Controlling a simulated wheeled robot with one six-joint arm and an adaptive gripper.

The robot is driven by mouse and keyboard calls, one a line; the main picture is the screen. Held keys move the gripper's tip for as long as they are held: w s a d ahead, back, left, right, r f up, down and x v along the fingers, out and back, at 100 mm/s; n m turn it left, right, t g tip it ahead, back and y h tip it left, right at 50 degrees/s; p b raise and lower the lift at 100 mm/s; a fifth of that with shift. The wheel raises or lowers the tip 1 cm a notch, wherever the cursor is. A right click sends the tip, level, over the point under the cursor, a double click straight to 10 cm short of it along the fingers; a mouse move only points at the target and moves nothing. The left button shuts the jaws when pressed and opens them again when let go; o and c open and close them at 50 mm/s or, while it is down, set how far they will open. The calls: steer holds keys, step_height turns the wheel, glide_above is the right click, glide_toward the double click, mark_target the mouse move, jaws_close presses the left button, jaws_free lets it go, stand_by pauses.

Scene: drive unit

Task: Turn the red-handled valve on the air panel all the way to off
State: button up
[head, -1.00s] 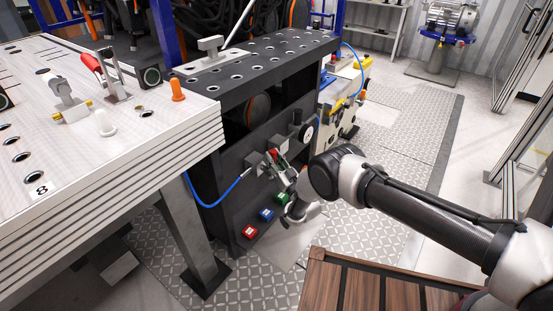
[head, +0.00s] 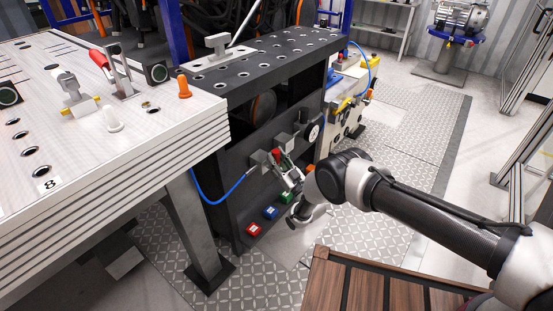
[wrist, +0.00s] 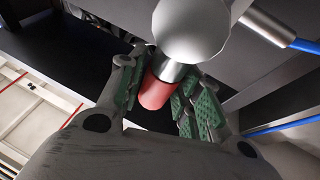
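The red valve handle (wrist: 157,91) sits between my gripper's two fingers in the wrist view, joined to a silver stem and a pale round knob. My gripper (wrist: 164,80) has its green-padded fingers apart, one on each side of the handle and close to it. Contact with the handle is not clear. In the head view my gripper (head: 289,172) is at the front of the dark air panel (head: 237,205), and the small red handle (head: 276,155) shows at its tip. The rest of the valve is partly hidden by the fingers.
A blue hose (head: 217,198) runs to the panel left of the valve. A white slotted table (head: 100,165) stands at left. A wooden slatted surface (head: 350,285) lies below my arm.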

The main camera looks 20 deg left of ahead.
steer(key=shift+o, duration=0.8)
steer(key=v, duration=1.2)
steer(key=shift+a, duration=0.1)
